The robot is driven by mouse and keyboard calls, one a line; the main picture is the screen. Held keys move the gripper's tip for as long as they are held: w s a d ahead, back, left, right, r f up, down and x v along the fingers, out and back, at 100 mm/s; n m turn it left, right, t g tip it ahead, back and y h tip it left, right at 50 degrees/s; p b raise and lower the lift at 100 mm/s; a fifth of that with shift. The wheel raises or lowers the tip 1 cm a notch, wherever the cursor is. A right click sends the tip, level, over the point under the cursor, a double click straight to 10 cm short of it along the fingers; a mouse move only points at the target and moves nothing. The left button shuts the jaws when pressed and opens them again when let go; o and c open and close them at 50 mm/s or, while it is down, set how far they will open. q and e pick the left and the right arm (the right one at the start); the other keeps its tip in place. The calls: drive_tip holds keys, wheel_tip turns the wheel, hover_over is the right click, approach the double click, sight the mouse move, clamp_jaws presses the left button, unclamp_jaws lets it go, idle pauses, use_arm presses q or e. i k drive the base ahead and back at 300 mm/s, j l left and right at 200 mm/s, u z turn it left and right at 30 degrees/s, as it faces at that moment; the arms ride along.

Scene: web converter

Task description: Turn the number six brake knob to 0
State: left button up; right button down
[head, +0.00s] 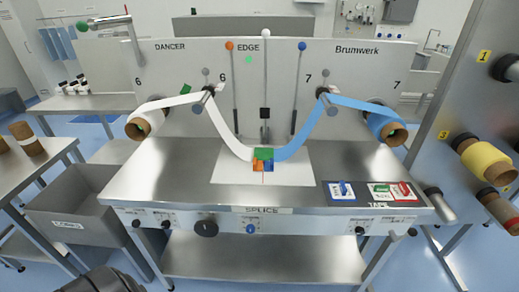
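The steel splice table (170,175) stands in front of me with a row of knobs along its front edge. Small black knobs sit at the left end, one at the corner (137,223) and one beside it (165,224). A large black knob (206,228) and a blue knob (250,229) are nearer the middle. Two more black knobs are at the right, one (360,231) and another (412,232). The labels and dial marks are too small to read, so I cannot tell which is the six brake knob or its setting. Neither gripper is in view.
White web from the left roll (146,124), by number 6, and blue web from the right roll (387,129), by number 7, meet at mid-table. A grey bin (75,215) stands at left. A panel with a yellow roll (485,160) stands at right.

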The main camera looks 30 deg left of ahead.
sight(165, 225)
drive_tip(key=u, duration=2.1)
